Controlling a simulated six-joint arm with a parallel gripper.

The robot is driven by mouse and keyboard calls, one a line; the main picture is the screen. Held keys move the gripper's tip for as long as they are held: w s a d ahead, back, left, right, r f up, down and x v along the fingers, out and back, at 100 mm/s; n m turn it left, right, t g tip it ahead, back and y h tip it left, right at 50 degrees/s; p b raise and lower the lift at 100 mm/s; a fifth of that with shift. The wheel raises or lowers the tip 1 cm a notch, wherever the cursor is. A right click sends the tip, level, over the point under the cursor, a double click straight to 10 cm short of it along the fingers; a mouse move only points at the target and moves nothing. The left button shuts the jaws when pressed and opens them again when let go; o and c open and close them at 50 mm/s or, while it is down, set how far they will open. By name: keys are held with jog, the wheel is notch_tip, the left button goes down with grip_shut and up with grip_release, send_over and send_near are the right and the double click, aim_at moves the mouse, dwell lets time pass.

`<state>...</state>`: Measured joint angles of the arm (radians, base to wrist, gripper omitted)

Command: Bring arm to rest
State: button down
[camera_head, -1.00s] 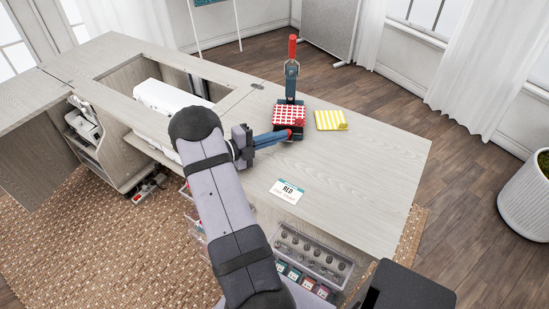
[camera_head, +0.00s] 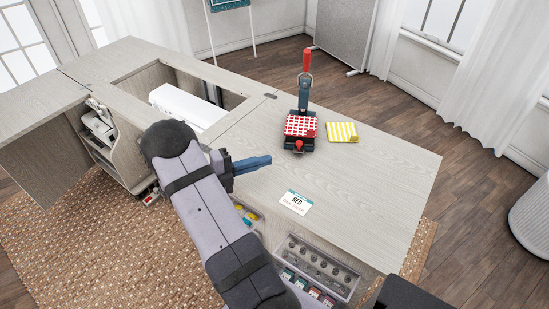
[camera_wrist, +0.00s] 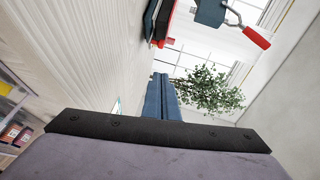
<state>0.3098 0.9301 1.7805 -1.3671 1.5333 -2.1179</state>
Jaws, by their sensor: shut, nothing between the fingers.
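My gripper (camera_head: 268,161) has blue fingers closed together and holds nothing. It is above the cabinet top (camera_head: 375,185), left of and apart from the press. In the wrist view my shut fingers (camera_wrist: 161,98) point away from the camera, with the tabletop tilted at left. The hand press (camera_head: 303,105), dark blue with a red upright handle, stands on the cabinet top. A red and white patterned cloth (camera_head: 300,126) lies on its base, and a red knob (camera_head: 299,145) sits at its front. The press shows only partly at the top of the wrist view (camera_wrist: 212,12).
A folded yellow striped cloth (camera_head: 342,132) lies right of the press. A white card reading RED (camera_head: 295,202) lies nearer the front edge. A clear tray of small parts (camera_head: 318,265) sits below that edge. A white machine (camera_head: 185,104) sits in the cabinet opening.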

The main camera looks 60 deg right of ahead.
jog(key=shift+v, duration=0.95)
jog(key=shift+r, duration=0.1)
jog(key=s+a+r+m+t+y+p, duration=0.2)
jog(key=a+r+m+y+p, duration=0.1)
jog(key=a+m, duration=0.7)
jog(key=s+a+r+m+t+y+p, duration=0.2)
jog(key=a+m+y, duration=0.4)
jog(key=a+m, duration=0.5)
jog(key=s+a+r+m+t+y+p, duration=0.3)
jog(key=a+r+m+y+p, duration=0.1)
jog(key=a+m, duration=0.7)
jog(key=a+y+p, duration=0.1)
jog(key=p, duration=0.1)
jog(key=shift+r+t+y+p, duration=0.25)
jog(key=shift+t+y+p, duration=0.05)
jog(key=shift+t, duration=0.1)
